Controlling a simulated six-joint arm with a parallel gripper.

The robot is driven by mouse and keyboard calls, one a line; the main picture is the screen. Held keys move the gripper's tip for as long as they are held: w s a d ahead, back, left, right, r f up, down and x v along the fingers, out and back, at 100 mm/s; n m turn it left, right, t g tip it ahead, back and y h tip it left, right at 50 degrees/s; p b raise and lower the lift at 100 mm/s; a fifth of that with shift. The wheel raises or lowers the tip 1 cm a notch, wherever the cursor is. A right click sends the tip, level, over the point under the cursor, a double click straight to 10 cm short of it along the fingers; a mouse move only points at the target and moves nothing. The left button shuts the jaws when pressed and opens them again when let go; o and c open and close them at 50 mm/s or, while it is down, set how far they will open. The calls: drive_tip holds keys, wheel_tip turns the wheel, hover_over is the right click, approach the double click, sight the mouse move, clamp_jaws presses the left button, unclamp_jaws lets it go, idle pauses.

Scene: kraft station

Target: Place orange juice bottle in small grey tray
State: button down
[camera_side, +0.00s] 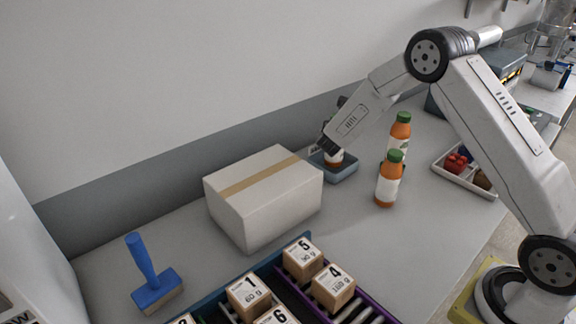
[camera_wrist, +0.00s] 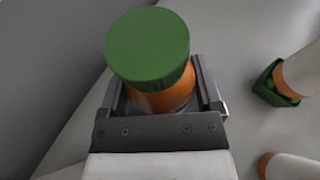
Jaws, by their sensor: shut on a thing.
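My gripper (camera_side: 331,148) is shut on an orange juice bottle (camera_side: 335,158). In the wrist view, the bottle's green cap (camera_wrist: 148,47) and orange shoulder (camera_wrist: 163,98) show between the jaws (camera_wrist: 163,100). In the side view, most of this bottle is hidden by my gripper. Its lower part is at the small grey tray (camera_side: 347,174), inside or just above the rim. I cannot tell whether it touches the tray floor.
Two similar bottles stand to the right, one behind (camera_side: 399,140) and one in front (camera_side: 389,184). A cardboard box (camera_side: 262,195) is close to the tray's left. A white tray (camera_side: 463,180) with coloured items lies at right. Numbered blocks (camera_side: 303,257) sit in front; a blue-handled tool (camera_side: 150,270) stands at left.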

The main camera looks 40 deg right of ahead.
drive_tip(key=shift+f, duration=0.7)
drive_tip(key=shift+f, duration=0.15)
unclamp_jaws()
drive_tip(key=shift+a+r, duration=0.2)
drive_tip(key=v, duration=1.1)
drive_tip(key=shift+s+a, duration=0.2)
drive_tip(key=shift+s, duration=0.1)
